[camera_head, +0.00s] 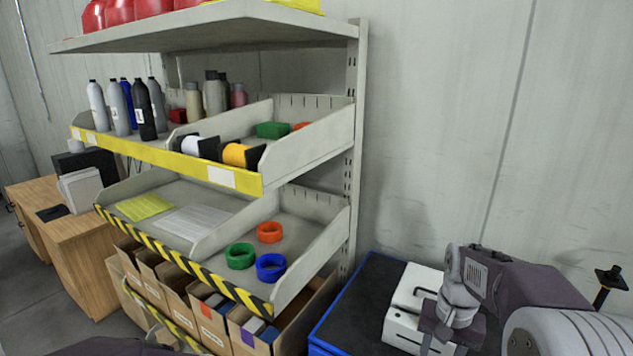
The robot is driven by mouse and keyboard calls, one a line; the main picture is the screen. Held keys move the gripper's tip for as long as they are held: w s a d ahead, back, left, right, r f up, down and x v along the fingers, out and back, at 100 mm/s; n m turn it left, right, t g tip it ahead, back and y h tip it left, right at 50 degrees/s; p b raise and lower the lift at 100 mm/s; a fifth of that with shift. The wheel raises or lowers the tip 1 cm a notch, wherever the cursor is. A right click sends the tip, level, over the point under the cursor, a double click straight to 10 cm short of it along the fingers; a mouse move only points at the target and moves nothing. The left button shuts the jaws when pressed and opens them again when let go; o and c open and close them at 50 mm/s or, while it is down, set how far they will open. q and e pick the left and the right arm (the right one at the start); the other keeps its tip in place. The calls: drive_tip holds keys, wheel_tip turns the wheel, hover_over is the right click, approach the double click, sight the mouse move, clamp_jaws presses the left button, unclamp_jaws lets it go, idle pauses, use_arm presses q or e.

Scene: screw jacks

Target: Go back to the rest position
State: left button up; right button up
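My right arm comes in from the right and bends down over a blue-edged table (335,305) with a dark top. Its gripper (436,334) is dark and points down at the front of a white slotted block (408,292) on that table. The fingertips are too small and covered to show whether they are open or shut, or whether they touch the block. My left gripper is not in view. A dark shape at the bottom left edge appears to be part of my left arm.
A grey shelf rack (352,130) holds bottles, spools and green, orange and blue rings. Cardboard boxes (215,325) sit at its bottom. A black post with a flat top (610,278) stands at the far right. A wooden desk (85,255) is at the left.

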use_arm(q)
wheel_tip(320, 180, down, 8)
drive_tip(key=b, duration=0.6)
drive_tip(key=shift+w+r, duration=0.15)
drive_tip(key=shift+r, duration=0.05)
use_arm(e)
drive_tip(key=s+a+f+n, duration=0.2)
drive_tip(key=s+f, duration=0.3)
drive_tip(key=f, duration=0.3)
drive_tip(key=s+a+f+n+t, duration=0.1)
drive_tip(key=s+a+f+n, duration=0.2)
drive_tip(key=f, duration=0.6)
drive_tip(key=shift+s+a, duration=1.05)
drive_tip(key=shift+a, duration=0.1)
